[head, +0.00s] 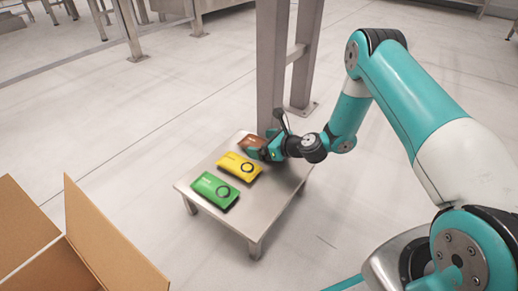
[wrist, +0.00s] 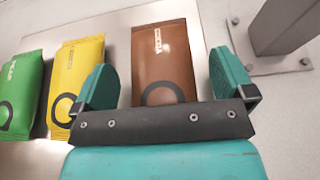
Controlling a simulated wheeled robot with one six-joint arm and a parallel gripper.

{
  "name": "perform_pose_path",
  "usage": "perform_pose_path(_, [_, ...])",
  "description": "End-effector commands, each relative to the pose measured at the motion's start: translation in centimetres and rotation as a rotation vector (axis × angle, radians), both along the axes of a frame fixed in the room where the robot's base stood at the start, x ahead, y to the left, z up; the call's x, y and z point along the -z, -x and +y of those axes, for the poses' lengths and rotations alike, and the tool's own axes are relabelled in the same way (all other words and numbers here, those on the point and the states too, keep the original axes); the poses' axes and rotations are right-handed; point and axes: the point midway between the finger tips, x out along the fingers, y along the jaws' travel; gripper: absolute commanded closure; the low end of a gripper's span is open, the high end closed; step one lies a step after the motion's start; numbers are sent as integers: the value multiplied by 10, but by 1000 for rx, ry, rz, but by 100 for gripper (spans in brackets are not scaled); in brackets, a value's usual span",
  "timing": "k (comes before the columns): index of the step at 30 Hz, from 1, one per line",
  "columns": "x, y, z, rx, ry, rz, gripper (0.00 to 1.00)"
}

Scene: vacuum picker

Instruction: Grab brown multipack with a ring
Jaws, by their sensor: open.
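The brown multipack (wrist: 164,62) lies on a low metal table, and part of a dark ring shows at its lower edge in the wrist view. In the head view the brown multipack (head: 250,142) is at the far end of the row, partly hidden by my gripper (head: 262,152). In the wrist view my gripper (wrist: 166,84) is open, one finger on each side of the brown pack, with gaps to both. The pack's near end is hidden behind the gripper body. I cannot tell the height of the fingers above the table.
A yellow pack (head: 240,167) and a green pack (head: 213,190) lie on the table (head: 250,222). The left finger is close to the yellow pack (wrist: 80,70). A metal post (head: 271,70) stands behind the table. An open cardboard box (head: 110,245) is at the lower left.

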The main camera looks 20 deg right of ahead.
Motion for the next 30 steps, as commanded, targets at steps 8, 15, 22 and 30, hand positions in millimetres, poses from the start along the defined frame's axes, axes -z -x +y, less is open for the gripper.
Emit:
perform_pose_path(8, [0,0,0,0,0,0,51])
perform_pose_path(15, [-1,0,0,0,0,0,58])
perform_pose_path(22, [-13,0,0,0,0,-1,58])
perform_pose_path(30, [-71,0,0,-1,0,-4,58])
